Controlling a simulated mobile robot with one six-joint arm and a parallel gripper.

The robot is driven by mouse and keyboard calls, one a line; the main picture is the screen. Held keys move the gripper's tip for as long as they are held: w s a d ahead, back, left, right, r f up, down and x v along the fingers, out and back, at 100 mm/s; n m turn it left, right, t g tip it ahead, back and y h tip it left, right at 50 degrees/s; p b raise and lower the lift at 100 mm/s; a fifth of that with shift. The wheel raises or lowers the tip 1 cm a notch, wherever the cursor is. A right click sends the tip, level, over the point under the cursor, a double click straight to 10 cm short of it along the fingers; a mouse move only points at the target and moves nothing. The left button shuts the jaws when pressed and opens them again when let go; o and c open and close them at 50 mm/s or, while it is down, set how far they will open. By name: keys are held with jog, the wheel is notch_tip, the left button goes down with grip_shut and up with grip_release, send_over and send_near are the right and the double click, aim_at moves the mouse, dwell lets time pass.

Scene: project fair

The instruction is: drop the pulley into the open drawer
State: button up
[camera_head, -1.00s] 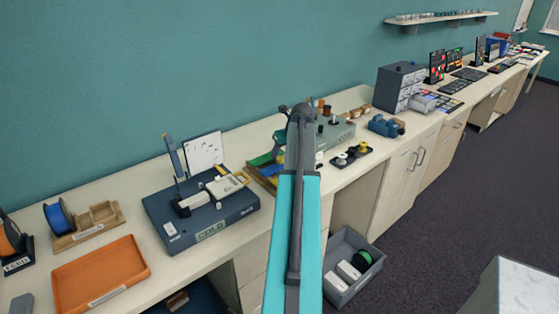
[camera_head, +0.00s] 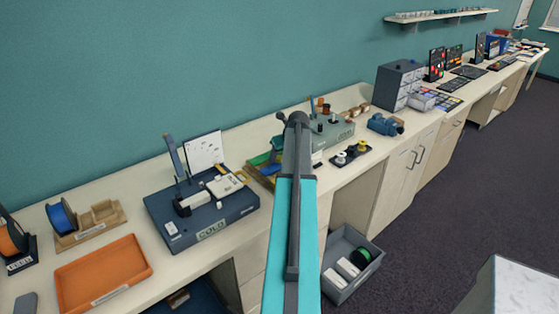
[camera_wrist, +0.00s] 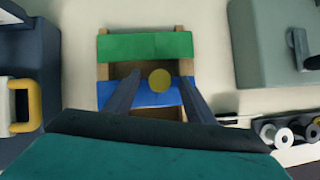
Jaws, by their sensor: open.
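A round yellow disc (camera_wrist: 160,79), which may be the pulley, shows in the wrist view in front of a blue strip (camera_wrist: 150,97) on a wooden frame. My gripper (camera_wrist: 160,78) is open, with one dark finger on each side of the disc. The picture does not show whether the fingers touch it. In the head view my arm hides the gripper and most of this frame. An open light-grey drawer (camera_head: 421,102) sticks out low on the grey drawer cabinet (camera_head: 399,84), further right along the bench.
A dark tray (camera_head: 351,155) with black, white and yellow round parts stands right of my arm. A blue-grey COLD machine (camera_head: 205,212) and an orange tray (camera_head: 103,271) are on the left. A blue device (camera_head: 384,125) stands before the cabinet. A grey bin (camera_head: 352,262) is below.

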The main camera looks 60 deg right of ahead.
aim_at(281, 158)
jog(key=c, duration=1.2)
jog(key=shift+r, duration=0.2)
jog(key=shift+r+b, duration=0.75)
jog(key=shift+r, duration=0.6)
jog(key=shift+s+r, duration=0.2)
jog(key=s+a+b, duration=0.2)
jog(key=s, duration=0.5)
jog(key=s+a+r+b, duration=0.1)
jog(key=s+a+b, duration=0.1)
jog(key=s, duration=0.5)
jog(key=shift+s+a+r, duration=0.3)
jog(key=shift+s+a, duration=0.05)
jog(key=shift+a, duration=0.3)
